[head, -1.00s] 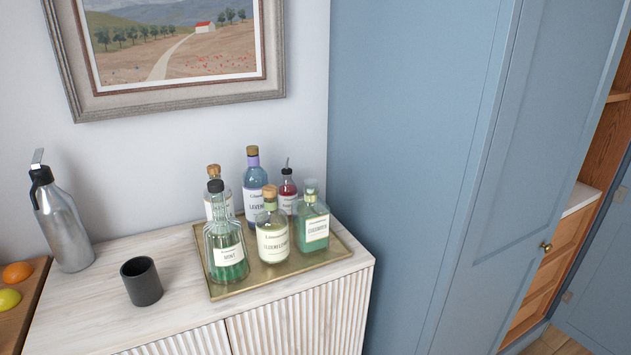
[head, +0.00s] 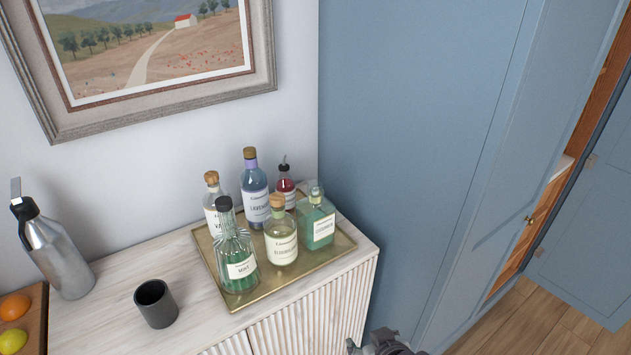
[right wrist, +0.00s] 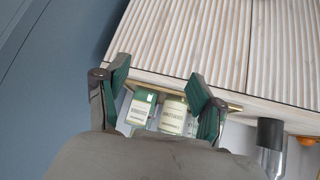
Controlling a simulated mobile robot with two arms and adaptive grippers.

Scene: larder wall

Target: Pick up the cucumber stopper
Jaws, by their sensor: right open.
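The cucumber stopper (head: 315,192) is a small clear, pale glass stopper. It sits in the neck of the square green cucumber bottle (head: 319,228), at the right of the tray in the head view. The bottle also shows in the right wrist view (right wrist: 140,112), between my fingers; its stopper cannot be made out there. My right gripper (head: 382,344) shows only partly at the bottom edge of the head view, in front of the cabinet and apart from the bottle. In the right wrist view my right gripper (right wrist: 160,84) is open, with nothing between its fingertips. My left gripper is not in view.
The brass tray (head: 243,302) holds several bottles close together, including mint (head: 237,262), elderflower (head: 281,240) and lavender (head: 254,190). A dark cup (head: 155,304) and a steel bottle (head: 60,258) stand to the left. The blue panel (head: 400,150) rises close on the right.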

